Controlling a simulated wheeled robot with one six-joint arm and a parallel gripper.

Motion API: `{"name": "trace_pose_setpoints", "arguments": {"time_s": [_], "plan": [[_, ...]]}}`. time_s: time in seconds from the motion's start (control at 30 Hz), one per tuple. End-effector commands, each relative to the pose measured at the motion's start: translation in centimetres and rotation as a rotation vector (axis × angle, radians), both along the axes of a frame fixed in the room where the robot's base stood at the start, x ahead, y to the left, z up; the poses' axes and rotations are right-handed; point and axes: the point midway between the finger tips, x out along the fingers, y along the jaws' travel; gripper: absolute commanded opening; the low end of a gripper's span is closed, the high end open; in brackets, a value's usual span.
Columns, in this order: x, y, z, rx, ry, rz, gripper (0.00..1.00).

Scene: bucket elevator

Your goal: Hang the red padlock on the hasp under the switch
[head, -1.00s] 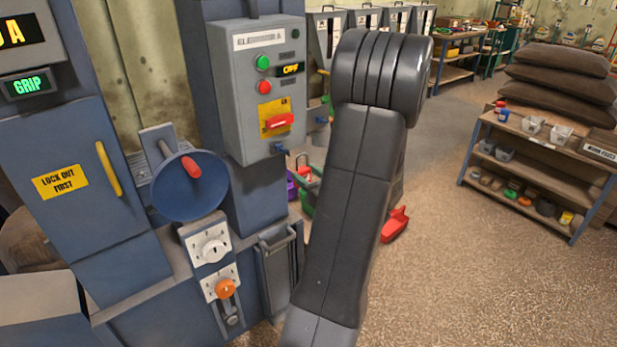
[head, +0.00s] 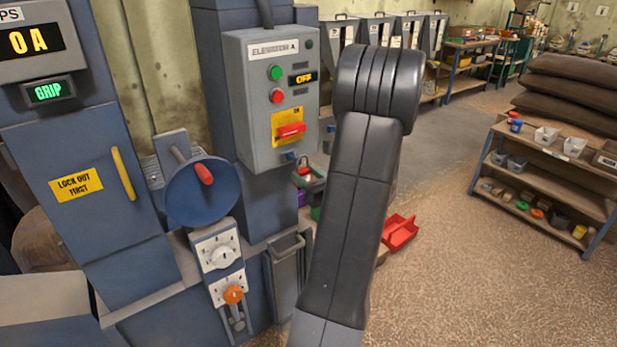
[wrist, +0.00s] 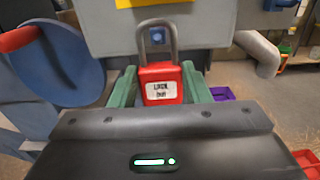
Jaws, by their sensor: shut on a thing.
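The red padlock (wrist: 162,84), with a white label and a grey shackle standing upward, is in the wrist view. My gripper (wrist: 160,92) is shut on its body, one green finger at each side. The blue hasp (wrist: 157,36) shows through the shackle loop, under the switch box; whether they touch I cannot tell. In the head view, the hasp (head: 291,156) is at the box's lower edge, below the red switch (head: 290,130) on its yellow plate. The display reads OFF. My arm stands right of the box; I cannot make out the gripper clearly there.
A blue round cover (head: 200,196) with a red handle is left of the box. White dial plates (head: 218,250) sit below it. A red bin (head: 400,232) lies on the floor behind my arm. A shelf (head: 545,175) stands right; the floor between is clear.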

Motion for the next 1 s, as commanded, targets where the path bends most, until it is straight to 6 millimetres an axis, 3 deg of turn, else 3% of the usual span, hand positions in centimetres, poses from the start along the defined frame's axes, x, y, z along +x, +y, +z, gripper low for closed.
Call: {"name": "trace_pose_setpoints", "arguments": {"time_s": [0.6,1.0], "plan": [[0.2,0.2,0.0,0.000,-0.001,0.000,0.18],[1.3,1.0,0.0,0.001,-0.001,0.001,0.18]]}}
